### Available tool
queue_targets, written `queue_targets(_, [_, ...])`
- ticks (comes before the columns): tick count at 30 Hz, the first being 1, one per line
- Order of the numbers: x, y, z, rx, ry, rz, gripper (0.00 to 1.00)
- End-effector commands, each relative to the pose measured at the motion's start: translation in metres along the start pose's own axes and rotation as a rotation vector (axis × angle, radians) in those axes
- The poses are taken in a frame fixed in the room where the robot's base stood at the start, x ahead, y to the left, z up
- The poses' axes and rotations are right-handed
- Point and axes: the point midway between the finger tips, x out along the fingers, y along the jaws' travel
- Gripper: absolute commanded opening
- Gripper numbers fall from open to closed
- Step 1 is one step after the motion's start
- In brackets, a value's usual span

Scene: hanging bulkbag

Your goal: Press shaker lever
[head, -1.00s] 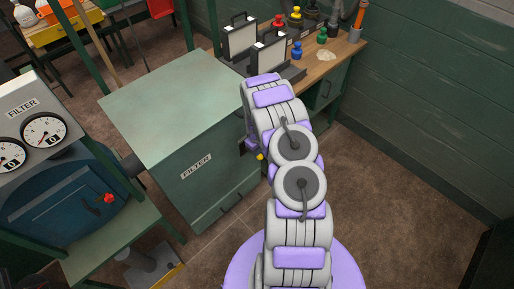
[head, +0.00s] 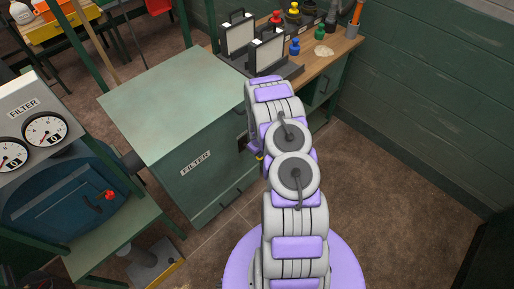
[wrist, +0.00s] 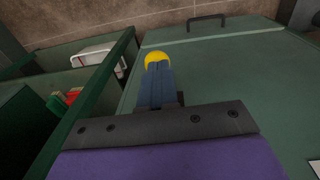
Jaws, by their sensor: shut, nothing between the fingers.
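The shaker lever shows as a yellow ball knob (head: 259,157) beside the green FILTER cabinet (head: 165,110), partly hidden by my arm in the head view. In the wrist view the yellow knob (wrist: 157,59) is right at the tips of my gripper (wrist: 159,72). My gripper's blue-grey fingers are shut together with nothing between them. The fingertips overlap the knob's lower edge in the picture; I cannot tell whether they touch it. The lever's rod is hidden. The cabinet's green face (wrist: 225,75) lies beyond and to the right of the fingers.
A workbench (head: 335,50) with dark-framed panels (head: 268,54) and coloured knobbed items stands behind the cabinet. A gauge unit (head: 35,125) with a red knob (head: 110,195) is at left. Open brown floor (head: 370,220) lies to the right.

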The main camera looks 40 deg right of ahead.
Motion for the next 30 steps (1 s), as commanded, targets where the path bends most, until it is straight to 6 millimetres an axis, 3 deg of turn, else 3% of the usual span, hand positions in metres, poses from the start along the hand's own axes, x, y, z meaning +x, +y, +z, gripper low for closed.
queue_targets(16, [0.048,-0.004,0.018,0.001,-0.004,-0.003,0.00])
queue_targets(30, [0.061,-0.003,0.016,-0.001,0.001,0.001,0.00])
